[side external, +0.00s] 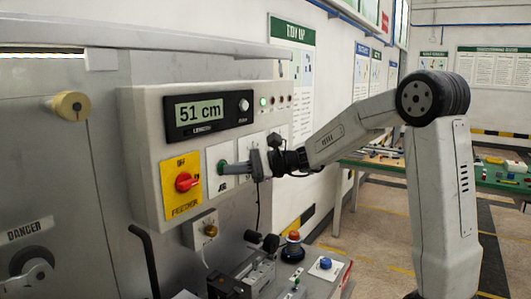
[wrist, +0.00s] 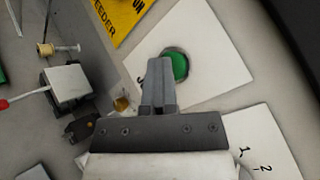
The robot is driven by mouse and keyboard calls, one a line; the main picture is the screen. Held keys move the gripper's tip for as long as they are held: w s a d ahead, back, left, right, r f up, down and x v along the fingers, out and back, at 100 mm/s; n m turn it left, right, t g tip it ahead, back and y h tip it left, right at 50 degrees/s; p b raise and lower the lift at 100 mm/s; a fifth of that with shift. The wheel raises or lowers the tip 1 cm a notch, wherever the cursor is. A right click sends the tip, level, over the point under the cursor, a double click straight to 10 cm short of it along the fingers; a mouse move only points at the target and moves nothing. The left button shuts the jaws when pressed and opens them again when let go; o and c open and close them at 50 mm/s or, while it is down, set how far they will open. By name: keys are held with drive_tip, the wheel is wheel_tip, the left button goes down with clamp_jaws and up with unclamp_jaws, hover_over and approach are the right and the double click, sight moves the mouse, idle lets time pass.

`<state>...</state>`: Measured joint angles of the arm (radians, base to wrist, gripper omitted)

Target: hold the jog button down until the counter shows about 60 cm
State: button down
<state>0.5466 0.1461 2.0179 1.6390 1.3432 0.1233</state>
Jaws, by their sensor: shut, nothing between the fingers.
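The counter (side external: 200,112) on the grey control box reads 51 cm in the side external view. The green jog button (side external: 222,168) sits on a white plate (side external: 214,184) below the counter. My gripper (side external: 236,169) is shut and empty, and its fingertips are at the button, seemingly touching it. In the wrist view, the green button (wrist: 176,66) shows just beyond the closed fingertips (wrist: 160,64), which overlap its lower left edge. I cannot tell how far the button is pressed in.
A green lamp (side external: 263,101) is lit at the box's upper right. Below are a bench with a black-based red button (side external: 293,238) and a blue button (side external: 325,263).

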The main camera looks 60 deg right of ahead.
drive_tip(key=shift+s, duration=0.1)
idle(0.7)
drive_tip(key=shift+s, duration=0.9)
drive_tip(key=shift+s, duration=2.4)
drive_tip(key=shift+s, duration=0.1)
idle(1.7)
drive_tip(key=s, duration=0.3)
drive_tip(key=shift+s, duration=0.3)
drive_tip(key=shift+w, duration=0.15)
drive_tip(key=w, duration=0.8)
drive_tip(key=shift+w, duration=0.25)
idle(0.3)
